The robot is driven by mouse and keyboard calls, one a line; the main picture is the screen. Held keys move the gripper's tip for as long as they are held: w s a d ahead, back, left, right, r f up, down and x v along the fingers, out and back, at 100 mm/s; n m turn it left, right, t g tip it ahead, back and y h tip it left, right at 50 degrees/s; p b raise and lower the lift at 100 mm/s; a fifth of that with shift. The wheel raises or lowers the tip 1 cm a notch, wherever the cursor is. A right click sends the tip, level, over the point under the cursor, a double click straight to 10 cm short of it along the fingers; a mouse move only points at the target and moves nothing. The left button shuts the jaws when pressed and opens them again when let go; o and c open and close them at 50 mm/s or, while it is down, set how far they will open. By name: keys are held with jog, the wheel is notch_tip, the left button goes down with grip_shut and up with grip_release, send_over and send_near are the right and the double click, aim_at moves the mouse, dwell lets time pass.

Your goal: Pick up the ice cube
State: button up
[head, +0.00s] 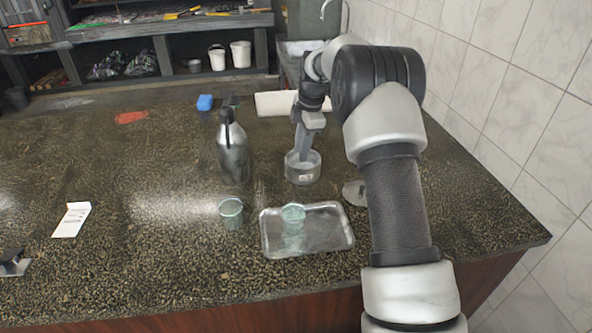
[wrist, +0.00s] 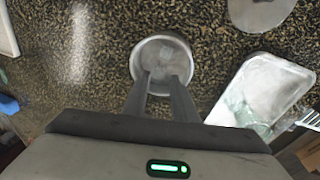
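A round, clear-walled container (head: 291,170) stands on the dark speckled counter and also shows in the wrist view (wrist: 159,40). My gripper (head: 304,158) points down into it. In the wrist view my two fingers (wrist: 161,77) reach inside its rim with a gap between the tips. I cannot make out an ice cube; pale bits show low in the container in the head view, too small to tell. Whether anything sits between my fingertips is unclear.
A metal tray (head: 325,238) with a greenish glass (head: 293,215) lies in front. Another glass (head: 231,212) stands left of the tray. A dark metal bottle (head: 233,155) stands left of the container. A flat grey disc (wrist: 262,10) lies nearby. The counter's left side is mostly clear.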

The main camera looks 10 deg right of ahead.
aim_at(296, 166)
jog(key=shift+w+a+f, duration=0.1)
jog(key=shift+a+f, duration=0.1)
jog(key=shift+f, duration=0.75)
jog(key=shift+w+a+f, duration=0.1)
jog(key=shift+a+f, duration=0.15)
jog(key=shift+f, duration=0.7)
jog(key=shift+w+a+f, duration=0.1)
jog(key=shift+a+f, duration=0.1)
jog(key=shift+f, duration=0.75)
jog(key=shift+s, duration=0.1)
grip_shut()
